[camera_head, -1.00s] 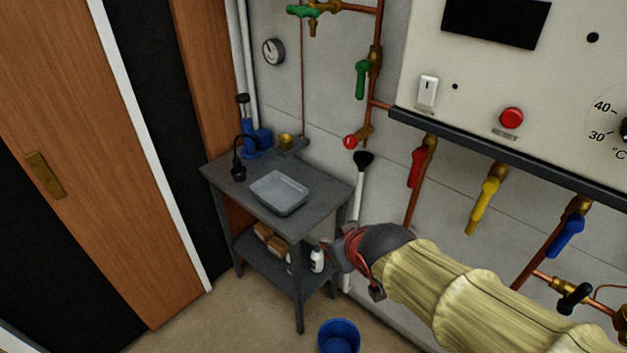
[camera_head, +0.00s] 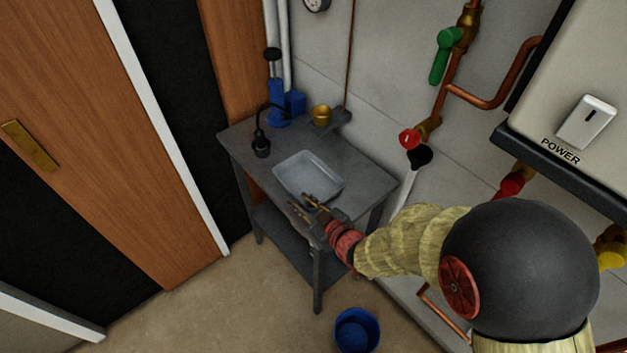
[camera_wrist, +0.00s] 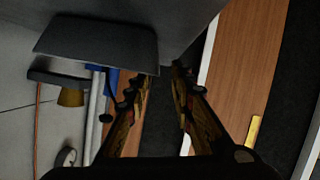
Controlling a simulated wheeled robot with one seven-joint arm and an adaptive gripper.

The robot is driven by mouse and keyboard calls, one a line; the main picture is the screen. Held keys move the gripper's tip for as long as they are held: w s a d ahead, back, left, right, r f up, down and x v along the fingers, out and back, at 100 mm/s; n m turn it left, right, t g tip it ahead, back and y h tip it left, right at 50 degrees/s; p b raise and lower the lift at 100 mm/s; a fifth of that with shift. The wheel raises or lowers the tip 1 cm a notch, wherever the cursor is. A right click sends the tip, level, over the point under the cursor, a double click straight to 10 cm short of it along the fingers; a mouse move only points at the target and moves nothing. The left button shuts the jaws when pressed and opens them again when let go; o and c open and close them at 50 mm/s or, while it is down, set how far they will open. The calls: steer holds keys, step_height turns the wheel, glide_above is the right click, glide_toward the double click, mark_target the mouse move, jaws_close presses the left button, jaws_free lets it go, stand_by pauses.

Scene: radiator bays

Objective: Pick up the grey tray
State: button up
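The grey tray (camera_head: 308,175) lies on the top of a dark grey side table (camera_head: 365,190), a shallow rectangular tray. In the wrist view the tray (camera_wrist: 95,45) is a dark slab at the upper left, its edge close to the fingertips. My gripper (camera_head: 305,208) is at the tray's near edge in the head view, partly covering that edge. In the wrist view my gripper (camera_wrist: 163,75) has its two brass-coloured fingers apart, with a gap between the tips. I cannot tell whether the fingers touch the tray or straddle its rim.
A black lamp-like item (camera_head: 261,145), a blue pump (camera_head: 278,100) and a brass cup (camera_head: 321,115) are at the table's back. A blue bucket (camera_head: 356,330) stands on the floor. Pipes and a red-handled valve (camera_head: 409,138) line the wall to the right.

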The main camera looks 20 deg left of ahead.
mark_target(294, 195)
steer(key=b+x, duration=0.2)
steer(key=x, duration=0.3)
steer(key=shift+w+a+r, duration=0.1)
steer(key=shift+w+a, duration=0.1)
steer(key=shift+w, duration=0.1)
steer(key=c, duration=0.3)
jaws_close()
steer(key=shift+r, duration=0.1)
